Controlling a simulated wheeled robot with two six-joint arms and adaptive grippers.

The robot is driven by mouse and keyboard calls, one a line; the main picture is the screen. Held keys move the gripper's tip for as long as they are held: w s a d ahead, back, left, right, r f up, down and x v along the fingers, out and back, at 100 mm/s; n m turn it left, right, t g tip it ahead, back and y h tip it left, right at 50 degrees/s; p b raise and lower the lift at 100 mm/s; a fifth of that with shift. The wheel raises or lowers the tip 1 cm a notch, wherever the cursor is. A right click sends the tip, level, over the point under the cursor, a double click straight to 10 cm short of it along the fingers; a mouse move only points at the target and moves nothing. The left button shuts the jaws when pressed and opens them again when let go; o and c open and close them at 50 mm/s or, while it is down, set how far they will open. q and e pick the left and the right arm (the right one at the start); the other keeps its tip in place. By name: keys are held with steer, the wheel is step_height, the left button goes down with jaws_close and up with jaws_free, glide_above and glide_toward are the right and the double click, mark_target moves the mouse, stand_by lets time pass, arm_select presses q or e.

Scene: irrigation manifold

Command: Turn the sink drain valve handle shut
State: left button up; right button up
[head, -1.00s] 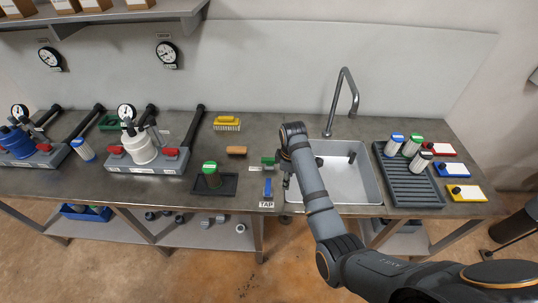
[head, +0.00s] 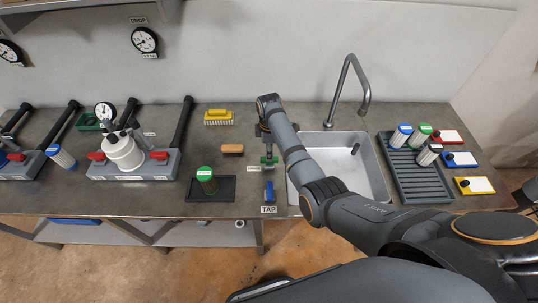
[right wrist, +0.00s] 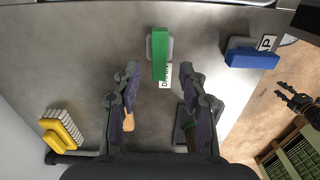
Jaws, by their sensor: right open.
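The green drain valve handle (right wrist: 159,50) sits on a grey base on the bench, beside a white label reading roughly "DRAIN" in the right wrist view. In the head view it is the small green piece (head: 268,160) left of the sink. My right gripper (right wrist: 160,72) is open and empty, its two fingers on either side of the handle's line and apart from it. In the head view the right gripper (head: 265,136) is just behind the handle, partly hidden by my arm. My left gripper (right wrist: 290,94) shows small at the right of the wrist view, fingers apart.
The blue tap handle (head: 269,191) with its TAP label stands just in front of the drain handle. The sink (head: 345,178) and faucet (head: 349,88) are to the right. A dark tray (head: 228,188) with a green-topped canister (head: 206,178) and a brown brush (head: 232,149) lie left.

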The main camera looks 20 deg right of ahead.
step_height(320, 180, down, 4)
steer(key=shift+r, duration=0.1)
steer(key=shift+f, duration=0.2)
steer(key=shift+c, duration=0.2)
steer(key=c, duration=0.7)
jaws_close()
arm_select(q)
steer(key=w, duration=0.3)
steer(key=shift+t, duration=0.3)
